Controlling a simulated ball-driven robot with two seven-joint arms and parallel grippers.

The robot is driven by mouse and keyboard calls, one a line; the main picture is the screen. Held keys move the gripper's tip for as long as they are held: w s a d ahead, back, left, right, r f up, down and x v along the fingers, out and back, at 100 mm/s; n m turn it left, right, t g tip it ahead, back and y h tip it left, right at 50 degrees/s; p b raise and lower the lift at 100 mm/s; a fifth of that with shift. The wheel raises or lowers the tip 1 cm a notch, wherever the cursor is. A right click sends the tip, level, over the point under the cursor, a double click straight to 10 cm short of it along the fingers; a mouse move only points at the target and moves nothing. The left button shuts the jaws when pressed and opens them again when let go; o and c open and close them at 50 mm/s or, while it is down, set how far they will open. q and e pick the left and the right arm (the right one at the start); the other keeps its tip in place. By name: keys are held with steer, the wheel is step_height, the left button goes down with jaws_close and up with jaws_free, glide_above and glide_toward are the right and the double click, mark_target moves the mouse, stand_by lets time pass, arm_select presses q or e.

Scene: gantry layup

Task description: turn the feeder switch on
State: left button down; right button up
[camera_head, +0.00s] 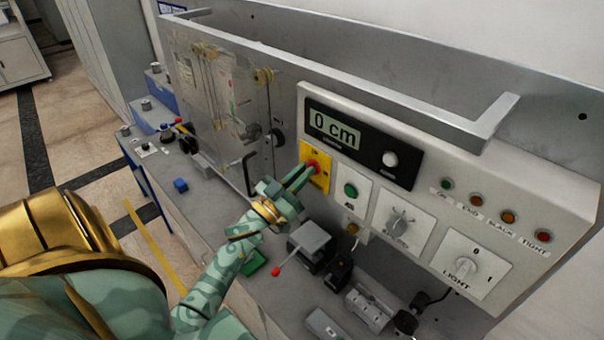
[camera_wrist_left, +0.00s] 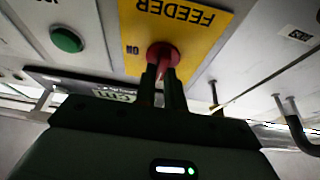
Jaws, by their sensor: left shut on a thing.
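The feeder switch is a red knob on a yellow plate (camera_head: 319,181) on the left part of the light control panel. In the left wrist view the red knob (camera_wrist_left: 162,52) sits on the yellow plate (camera_wrist_left: 188,32), which reads FEEDER and ON upside down there. My left gripper (camera_head: 307,171) reaches up to the plate from below. Its two dark fingers (camera_wrist_left: 162,76) are shut on the red lever part of the knob. The fingers partly cover the knob in the head view. My right gripper is in neither view.
Right of the plate are a green button (camera_head: 350,190), a rotary knob (camera_head: 398,222) and the LIGHT switch (camera_head: 466,267). A display (camera_head: 338,131) reads 0 cm above. A clear guard (camera_head: 215,95) stands left.

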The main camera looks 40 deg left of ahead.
arm_select(q)
steer(key=shift+m, duration=0.3)
steer(key=m+g+h, duration=0.1)
steer(key=m+h, duration=0.1)
steer(key=m, duration=0.3)
steer(key=m+g+h+b, duration=0.1)
steer(key=m+g+h, duration=0.1)
steer(key=m, duration=0.4)
steer(key=m+g+h, duration=0.1)
steer(key=m+h, duration=0.1)
steer(key=m, duration=0.4)
steer(key=shift+g, duration=0.4)
steer(key=shift+d+f+m+g+p, duration=0.15)
steer(key=shift+m+g, duration=0.25)
steer(key=shift+m, duration=0.6)
steer(key=shift+a+r+m+g+p, duration=0.15)
steer(key=shift+m+g, duration=0.25)
steer(key=shift+m, duration=0.6)
steer(key=shift+d+f, duration=0.1)
steer(key=shift+f, duration=0.05)
steer(key=c, duration=1.5)
jaws_free()
steer(key=shift+s, duration=0.1)
